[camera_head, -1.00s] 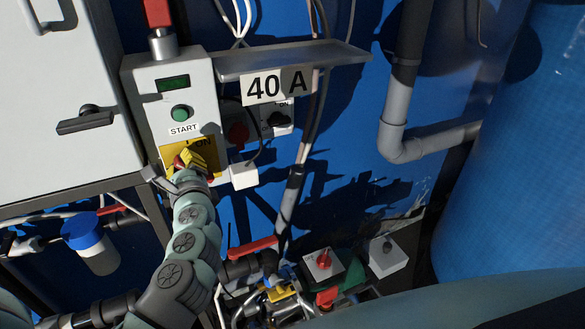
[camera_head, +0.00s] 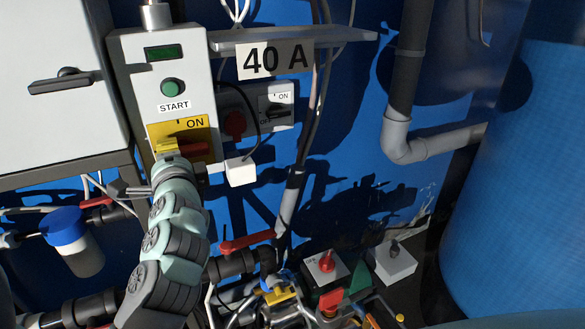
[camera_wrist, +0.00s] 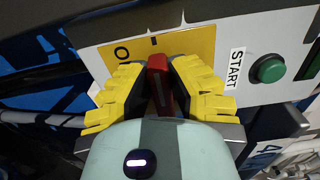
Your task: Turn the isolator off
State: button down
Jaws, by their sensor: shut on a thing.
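The isolator is a red handle (camera_head: 196,151) on a yellow plate (camera_head: 200,133) marked ON, low on the front of a grey control box (camera_head: 134,75). In the head view the handle lies roughly level and sticks out to the right of my gripper (camera_head: 167,149). In the wrist view the red handle (camera_wrist: 158,82) sits between the two yellow ribbed fingers of my gripper (camera_wrist: 158,88), which are closed on its sides. My fingers and wrist hide part of the handle and the plate's lower markings. One letter of the plate's lettering shows beside a finger.
A green START button (camera_head: 172,87) is above the plate. To the right are a grey switch box (camera_head: 275,100), a white block (camera_head: 241,170) and a 40 A sign (camera_head: 275,59) under a shelf. Red-handled valves (camera_head: 247,241) and pipes crowd the space below.

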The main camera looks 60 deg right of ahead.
jog(key=shift+f+n, duration=0.25)
jog(key=shift+n, duration=0.15)
jog(key=c, duration=0.9)
grip_release()
jog(key=shift+r, duration=0.1)
jog(key=shift+r, duration=0.1)
